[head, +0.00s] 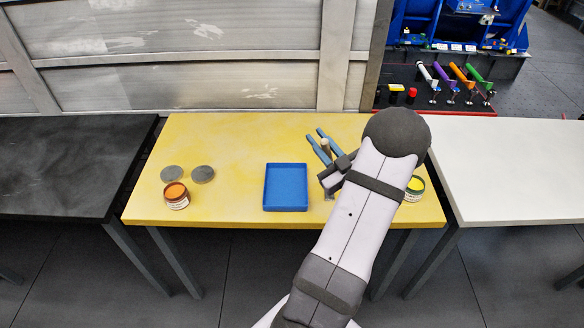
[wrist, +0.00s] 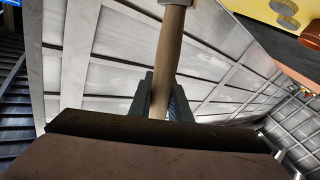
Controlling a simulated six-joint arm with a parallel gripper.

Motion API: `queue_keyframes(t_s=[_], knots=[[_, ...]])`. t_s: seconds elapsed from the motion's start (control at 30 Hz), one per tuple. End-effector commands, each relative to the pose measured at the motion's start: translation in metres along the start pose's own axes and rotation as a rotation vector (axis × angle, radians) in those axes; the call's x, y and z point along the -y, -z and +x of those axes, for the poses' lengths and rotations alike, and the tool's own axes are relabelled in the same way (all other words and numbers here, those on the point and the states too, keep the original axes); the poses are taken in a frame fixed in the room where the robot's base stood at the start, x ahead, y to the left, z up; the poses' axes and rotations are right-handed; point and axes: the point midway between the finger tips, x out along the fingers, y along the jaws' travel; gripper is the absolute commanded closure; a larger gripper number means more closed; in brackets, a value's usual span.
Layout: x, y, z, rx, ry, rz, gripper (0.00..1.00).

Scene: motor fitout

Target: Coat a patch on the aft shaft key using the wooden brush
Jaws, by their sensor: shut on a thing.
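My gripper (head: 322,142) is over the right half of the yellow table. In the wrist view its dark fingers (wrist: 165,100) are shut on the wooden handle of the brush (wrist: 170,55). The handle runs up between the fingers to a pale metal collar at the top edge. The bristles are out of the wrist view. In the head view only a small pale bit of the brush (head: 325,145) shows between the blue-grey fingers. I cannot pick out the aft shaft key in either view.
An empty blue tray (head: 286,206) lies mid-table. An open orange pot (head: 176,196) stands left, near two grey discs (head: 203,174). A yellow pot (head: 415,184) stands right, partly behind my arm. Blue machinery (head: 465,25) and coloured cylinders (head: 460,77) are at the back right.

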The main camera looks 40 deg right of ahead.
Motion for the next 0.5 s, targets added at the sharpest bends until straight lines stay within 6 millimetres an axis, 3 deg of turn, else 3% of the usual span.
queue_keyframes(t_s=[0.1, 0.5], knots=[[-0.022, -0.002, 0.007, -0.022, -0.024, 0.005, 1.00], [-0.021, -0.004, 0.007, -0.077, -0.016, 0.017, 1.00]])
